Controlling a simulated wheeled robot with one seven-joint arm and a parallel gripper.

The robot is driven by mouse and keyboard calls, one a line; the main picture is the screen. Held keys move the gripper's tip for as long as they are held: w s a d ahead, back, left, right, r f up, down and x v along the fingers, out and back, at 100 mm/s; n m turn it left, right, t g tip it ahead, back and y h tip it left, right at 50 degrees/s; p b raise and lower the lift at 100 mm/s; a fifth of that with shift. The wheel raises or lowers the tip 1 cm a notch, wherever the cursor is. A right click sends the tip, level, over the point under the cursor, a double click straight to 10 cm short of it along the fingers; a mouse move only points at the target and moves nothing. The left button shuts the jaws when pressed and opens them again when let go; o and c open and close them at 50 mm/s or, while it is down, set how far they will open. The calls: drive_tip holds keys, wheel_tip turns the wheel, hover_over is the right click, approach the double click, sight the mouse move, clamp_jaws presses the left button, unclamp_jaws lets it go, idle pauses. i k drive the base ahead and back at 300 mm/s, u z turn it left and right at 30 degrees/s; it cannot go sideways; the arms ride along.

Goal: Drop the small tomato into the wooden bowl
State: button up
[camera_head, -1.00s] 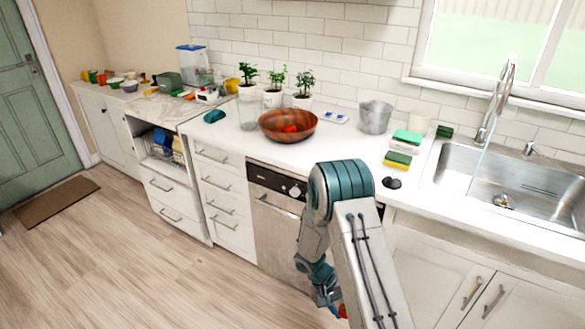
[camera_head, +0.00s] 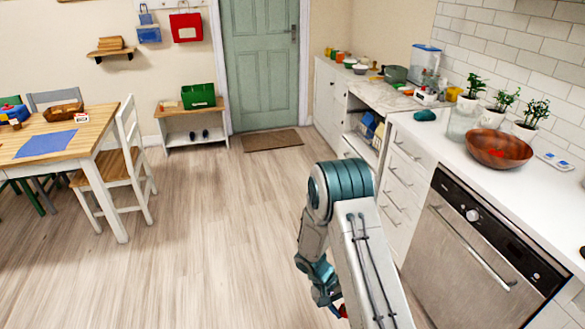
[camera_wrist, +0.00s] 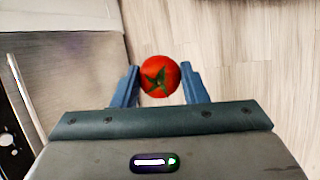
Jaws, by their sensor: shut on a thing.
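A small red tomato (camera_wrist: 160,77) with a green stem sits between the two blue fingers of my gripper (camera_wrist: 160,84) in the wrist view. My gripper is shut on it, held above the wooden floor. In the head view a bit of the tomato (camera_head: 343,311) shows low, beside my arm, which hides most of the gripper. The wooden bowl (camera_head: 497,154) stands on the white counter at the right, well apart from my gripper. Something red (camera_head: 490,151) lies inside the bowl.
A dishwasher (camera_head: 470,260) and drawers front the counter on the right. Potted plants (camera_head: 500,103) and a clear glass container (camera_head: 463,122) stand near the bowl. A table (camera_head: 50,144) and chair (camera_head: 125,165) are at the left. The middle floor is clear.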

sight(506, 167)
drive_tip(key=u, duration=0.3)
drive_tip(key=i, duration=3.15)
drive_tip(key=z, duration=3.35)
